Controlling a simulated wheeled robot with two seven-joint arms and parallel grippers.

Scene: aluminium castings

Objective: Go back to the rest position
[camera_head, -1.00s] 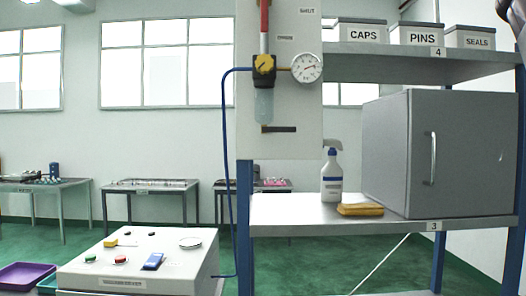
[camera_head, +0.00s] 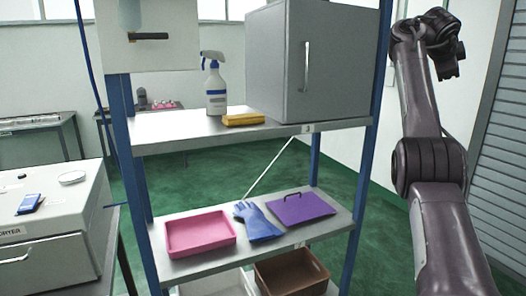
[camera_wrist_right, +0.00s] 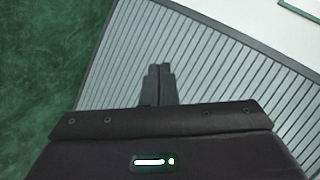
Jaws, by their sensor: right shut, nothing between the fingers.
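My right arm stands raised at the right of the head view, in front of the right shelf post. Its wrist end (camera_head: 446,62) is bent over at the top, and the fingers cannot be made out there. In the right wrist view my right gripper (camera_wrist_right: 158,70) has its two fingers together with nothing between them. Behind the fingers are a grey ribbed surface and the green floor. My left gripper is in neither view.
A brown crate (camera_head: 291,274) is lower. A ribbed shutter (camera_head: 503,150) stands far right.

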